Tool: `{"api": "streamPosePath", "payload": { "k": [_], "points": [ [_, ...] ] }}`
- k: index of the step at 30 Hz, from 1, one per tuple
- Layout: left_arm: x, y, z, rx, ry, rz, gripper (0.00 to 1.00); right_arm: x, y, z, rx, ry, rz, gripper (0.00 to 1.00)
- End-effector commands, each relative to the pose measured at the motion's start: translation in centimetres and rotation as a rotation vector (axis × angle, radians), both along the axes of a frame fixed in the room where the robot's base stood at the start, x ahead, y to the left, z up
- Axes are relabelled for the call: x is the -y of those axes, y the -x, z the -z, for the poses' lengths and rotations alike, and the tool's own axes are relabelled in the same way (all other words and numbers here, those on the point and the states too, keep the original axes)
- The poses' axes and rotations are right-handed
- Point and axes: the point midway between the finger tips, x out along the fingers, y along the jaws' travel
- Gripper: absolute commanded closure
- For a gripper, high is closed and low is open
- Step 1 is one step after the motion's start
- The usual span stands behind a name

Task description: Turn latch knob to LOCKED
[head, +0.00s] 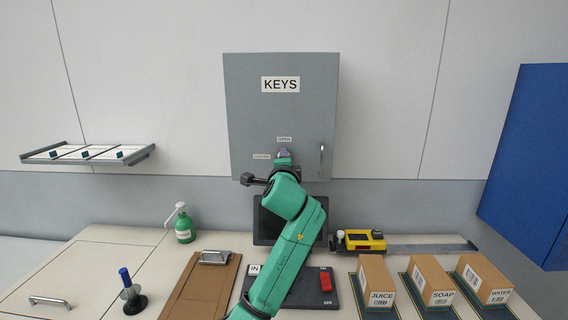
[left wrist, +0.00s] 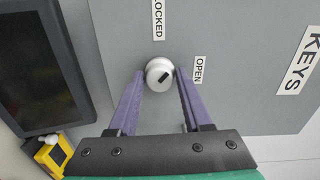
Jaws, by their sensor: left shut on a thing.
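The grey cabinet (head: 250,120) labelled KEYS hangs on the wall, its front filling much of the left wrist view (left wrist: 240,105). Its round silver latch knob (left wrist: 160,72) shows in the left wrist view between the OPEN label (left wrist: 198,70) and, above, the LOCKED label (left wrist: 157,19). A dark mark on the knob slants, on the side nearer OPEN. My left gripper (head: 284,153) has its purple fingers on either side of the knob and is shut on it. In the head view the gripper hides the knob; OPEN is above and LOCKED to the left. My right gripper is not in view.
The cabinet has a handle (head: 321,160) right of the knob. A dark screen (left wrist: 38,65) stands below. The counter holds a clipboard (head: 184,290), green bottle (head: 184,231), yellow tool (head: 362,240) and boxes (head: 376,275). A blue cabinet (head: 530,150) is at right.

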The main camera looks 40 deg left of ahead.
Motion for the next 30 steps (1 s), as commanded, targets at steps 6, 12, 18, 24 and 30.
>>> {"api": "streamPosePath", "payload": {
  "k": [6, 12, 18, 24, 30],
  "points": [
    [0.1, 0.0, 0.0, 0.124, 0.163, 0.003, 1.00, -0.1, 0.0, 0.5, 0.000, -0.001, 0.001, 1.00],
    [0.0, 0.0, 0.0, 0.238, 0.311, 0.002, 1.00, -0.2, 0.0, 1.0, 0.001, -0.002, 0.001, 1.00],
    [0.0, 0.0, -0.1, 0.334, 0.437, 0.003, 1.00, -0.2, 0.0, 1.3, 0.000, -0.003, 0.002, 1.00],
    [0.0, 0.0, -0.2, 0.401, 0.524, 0.003, 1.00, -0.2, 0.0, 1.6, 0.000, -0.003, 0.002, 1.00],
    [-0.1, 0.1, -0.3, 0.438, 0.571, 0.003, 1.00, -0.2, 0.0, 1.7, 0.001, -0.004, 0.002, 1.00]
  ]
}}
